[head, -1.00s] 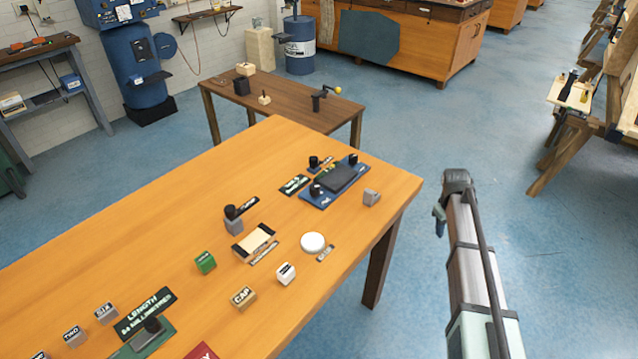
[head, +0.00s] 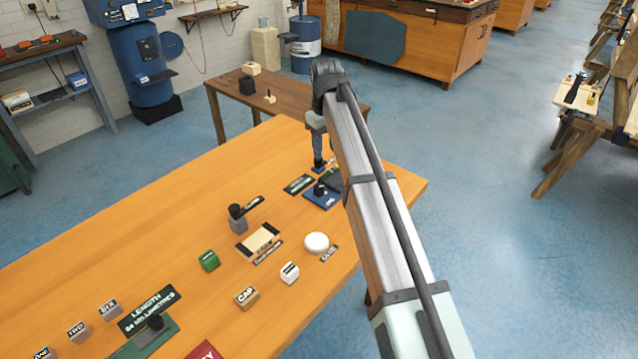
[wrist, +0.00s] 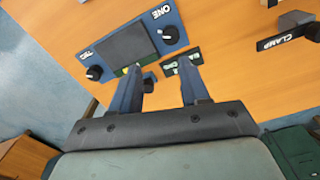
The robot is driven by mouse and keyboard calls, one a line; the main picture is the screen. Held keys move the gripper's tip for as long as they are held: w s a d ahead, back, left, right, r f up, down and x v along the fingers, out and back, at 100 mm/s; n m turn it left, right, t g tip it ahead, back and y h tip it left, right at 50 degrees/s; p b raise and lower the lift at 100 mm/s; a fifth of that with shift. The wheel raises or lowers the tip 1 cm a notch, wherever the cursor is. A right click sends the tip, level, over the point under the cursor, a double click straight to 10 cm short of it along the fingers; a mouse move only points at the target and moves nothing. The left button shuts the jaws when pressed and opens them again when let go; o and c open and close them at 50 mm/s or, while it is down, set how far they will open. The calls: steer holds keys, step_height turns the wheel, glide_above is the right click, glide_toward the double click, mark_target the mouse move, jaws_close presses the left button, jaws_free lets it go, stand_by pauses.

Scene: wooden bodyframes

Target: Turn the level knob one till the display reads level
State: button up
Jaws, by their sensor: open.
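The blue device (wrist: 155,12) has a dark screen (wrist: 125,42) and two black knobs with white marks. Knob one (wrist: 171,35), beside the label ONE, is at its upper right corner in the wrist view; it also shows in the head view (head: 320,189). The other knob (wrist: 95,72) is at the lower left. A dark green sign (wrist: 183,63) lies beside the device; its text is unclear. My gripper (wrist: 160,66) is open, fingers pointing down past the device's edge, apart from knob one. A dark knob-like part (wrist: 149,80) shows between the fingers.
A clamp label (wrist: 286,42) lies to the right in the wrist view. On the orange table are a white disc (head: 316,243), a green block (head: 208,261), a CAP block (head: 246,296) and a length sign (head: 150,308).

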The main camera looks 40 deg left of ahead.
mark_target(319, 186)
steer(key=f, duration=0.4)
steer(key=s+f, duration=0.1)
steer(key=f, duration=0.3)
steer(key=a+f, duration=0.1)
steer(key=f, duration=0.4)
steer(key=shift+s, duration=0.3)
steer(key=shift+c, duration=0.4)
steer(key=c, duration=0.7)
steer(key=shift+m, duration=1.6)
steer(key=o, duration=0.8)
step_height(319, 186, up, 14)
steer(key=shift+f, duration=0.1)
